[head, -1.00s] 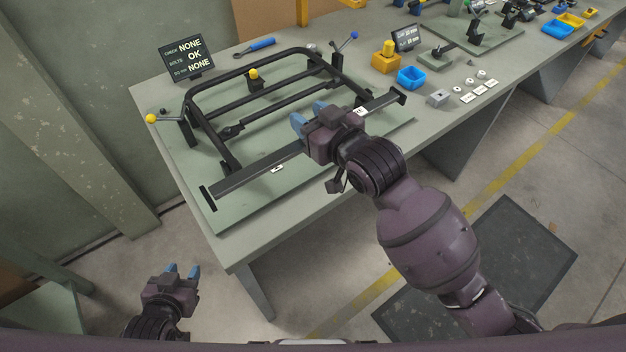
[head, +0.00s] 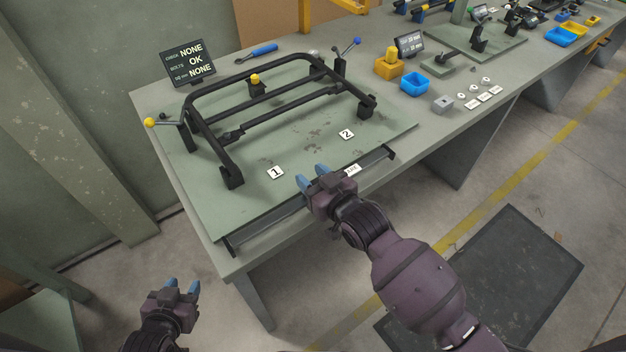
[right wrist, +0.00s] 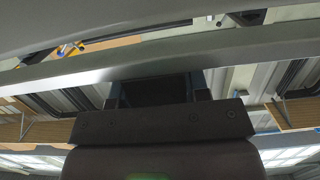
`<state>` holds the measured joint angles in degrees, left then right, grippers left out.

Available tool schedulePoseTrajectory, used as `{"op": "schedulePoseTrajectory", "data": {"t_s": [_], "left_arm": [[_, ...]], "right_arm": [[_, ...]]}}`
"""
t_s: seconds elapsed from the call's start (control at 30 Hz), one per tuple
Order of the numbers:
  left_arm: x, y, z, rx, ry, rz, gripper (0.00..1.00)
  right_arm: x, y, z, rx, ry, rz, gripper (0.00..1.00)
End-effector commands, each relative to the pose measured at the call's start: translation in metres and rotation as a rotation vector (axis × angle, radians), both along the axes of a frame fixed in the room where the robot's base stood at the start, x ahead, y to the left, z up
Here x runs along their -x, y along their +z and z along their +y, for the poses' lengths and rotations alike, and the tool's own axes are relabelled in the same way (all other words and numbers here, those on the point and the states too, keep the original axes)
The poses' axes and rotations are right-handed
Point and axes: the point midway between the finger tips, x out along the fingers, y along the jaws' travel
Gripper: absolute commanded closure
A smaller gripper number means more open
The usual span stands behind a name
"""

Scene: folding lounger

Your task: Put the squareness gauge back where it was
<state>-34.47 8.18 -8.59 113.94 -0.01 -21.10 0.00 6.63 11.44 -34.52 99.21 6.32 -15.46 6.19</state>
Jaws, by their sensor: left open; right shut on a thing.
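The squareness gauge (head: 264,223) is a long dark bar with a short crosspiece at each end and a small white label. It lies along the front edge of the green fixture plate (head: 310,150); whether it touches the plate I cannot tell. My right gripper (head: 314,176) is shut on it near the middle, hiding that part of the bar. In the right wrist view a long grey bar (right wrist: 250,48) crosses above the jaws. My left gripper (head: 182,287) is open and empty, off the table at lower left.
The black lounger frame (head: 275,68) stands on the plate behind the gauge. Number tags 1 (head: 276,172) and 2 (head: 346,134) lie on bare plate. A blue bin (head: 414,84) and grey block (head: 442,103) stand to the right.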

Motion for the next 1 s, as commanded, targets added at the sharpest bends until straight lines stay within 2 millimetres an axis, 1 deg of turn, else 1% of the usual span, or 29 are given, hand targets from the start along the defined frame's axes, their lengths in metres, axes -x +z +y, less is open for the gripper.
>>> {"op": "schedulePoseTrajectory", "data": {"t_s": [0.03, 0.1, 0.37, 0.5, 0.53, 0.67, 0.9, 1.0], "left_arm": [[0.0003, -0.0018, 0.0, 0.0, 0.0, 0.001, 0.57], [0.0004, -0.0023, 0.0, 0.0, 0.0, 0.002, 0.57], [0.0, -0.0012, -0.0001, 0.0, 0.0, 0.0, 0.57], [0.0001, -0.0022, -0.0001, 0.0, 0.0, 0.0, 0.57], [0.0001, -0.0018, -0.0001, 0.0, 0.0, 0.0, 0.57], [-0.0001, -0.0016, -0.0002, 0.0, 0.0, 0.0, 0.57], [-0.0001, -0.0016, -0.0002, 0.0, 0.0, 0.0, 0.57], [-0.0004, 0.0, -0.0001, 0.0, 0.0, -0.001, 0.57]], "right_arm": [[0.0, -0.006, 0.0002, 0.0, 0.0, 0.0, 0.87], [0.0001, -0.0093, 0.0003, -0.001, 0.0, -0.001, 0.87], [0.0, -0.0095, 0.0004, -0.001, 0.001, -0.002, 0.87], [0.0, -0.0128, 0.0004, -0.001, 0.001, -0.002, 0.87], [0.0001, -0.0126, 0.0003, 0.0, 0.0, -0.001, 0.53], [0.0001, -0.0122, 0.0002, 0.0, 0.0, -0.001, 0.33], [0.0001, -0.0121, 0.0002, 0.0, 0.0, -0.001, 0.32], [0.0, -0.0088, 0.0003, 0.0, 0.0, -0.002, 0.32]]}}
